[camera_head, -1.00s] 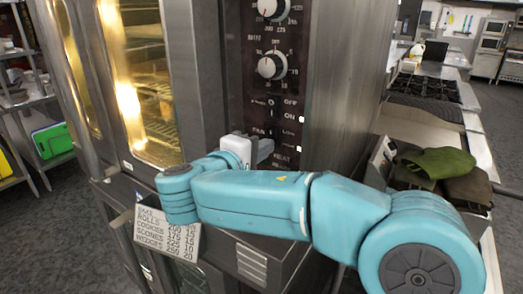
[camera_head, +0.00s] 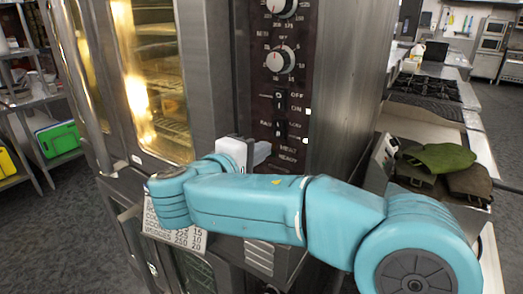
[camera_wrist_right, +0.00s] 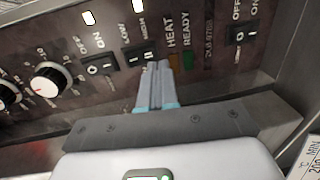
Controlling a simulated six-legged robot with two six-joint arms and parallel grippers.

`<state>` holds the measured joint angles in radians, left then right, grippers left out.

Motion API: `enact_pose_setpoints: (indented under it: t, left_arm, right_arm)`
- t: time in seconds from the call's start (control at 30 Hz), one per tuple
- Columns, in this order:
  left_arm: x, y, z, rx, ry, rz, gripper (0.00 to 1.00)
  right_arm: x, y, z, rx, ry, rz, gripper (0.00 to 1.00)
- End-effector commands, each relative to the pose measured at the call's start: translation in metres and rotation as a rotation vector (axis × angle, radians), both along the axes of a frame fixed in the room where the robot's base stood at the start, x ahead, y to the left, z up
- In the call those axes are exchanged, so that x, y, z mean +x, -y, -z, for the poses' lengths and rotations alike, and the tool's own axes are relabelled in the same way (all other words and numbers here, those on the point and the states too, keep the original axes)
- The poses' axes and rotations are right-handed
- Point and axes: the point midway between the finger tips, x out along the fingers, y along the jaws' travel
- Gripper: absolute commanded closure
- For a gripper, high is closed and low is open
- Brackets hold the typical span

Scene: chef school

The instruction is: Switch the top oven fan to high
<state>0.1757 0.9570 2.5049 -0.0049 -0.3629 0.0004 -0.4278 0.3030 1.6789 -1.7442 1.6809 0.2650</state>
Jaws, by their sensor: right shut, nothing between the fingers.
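The oven's dark control panel (camera_head: 268,75) faces me in the head view. The fan switch (camera_head: 281,129) is a small black rocker below the OFF/ON switch (camera_head: 279,100). In the right wrist view the fan switch (camera_wrist_right: 139,55) sits under the labels LOW and HIGH. My right gripper (camera_head: 264,148) is shut and empty, just below the fan switch in the head view. In the wrist view its fingertips (camera_wrist_right: 157,66) lie just right of the switch, by the HEAT label. I cannot tell whether they touch the panel. My left gripper is not in view.
Two round knobs (camera_head: 281,60) (camera_head: 284,7) sit above the switches. The lit oven window (camera_head: 157,80) is left of the panel. A counter with a stove (camera_head: 425,88) and a box holding green cloth (camera_head: 437,158) stand to the right.

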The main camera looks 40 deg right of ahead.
Motion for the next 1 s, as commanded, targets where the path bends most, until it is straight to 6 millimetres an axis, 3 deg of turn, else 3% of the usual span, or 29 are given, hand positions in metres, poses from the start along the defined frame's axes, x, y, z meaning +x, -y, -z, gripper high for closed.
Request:
enact_pose_setpoints:
  t: [0.3, 0.5, 1.0]
  left_arm:
    - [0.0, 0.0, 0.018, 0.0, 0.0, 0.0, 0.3]
    - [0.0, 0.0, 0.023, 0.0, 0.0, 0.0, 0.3]
    - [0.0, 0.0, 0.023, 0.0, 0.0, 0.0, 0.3]
  right_arm:
    - [-0.02, -0.053, 0.01, -0.001, 0.001, -0.007, 1.0]
    - [-0.031, -0.078, 0.012, -0.001, 0.001, -0.005, 1.0]
    - [-0.035, -0.087, 0.012, 0.0, -0.001, -0.003, 1.0]
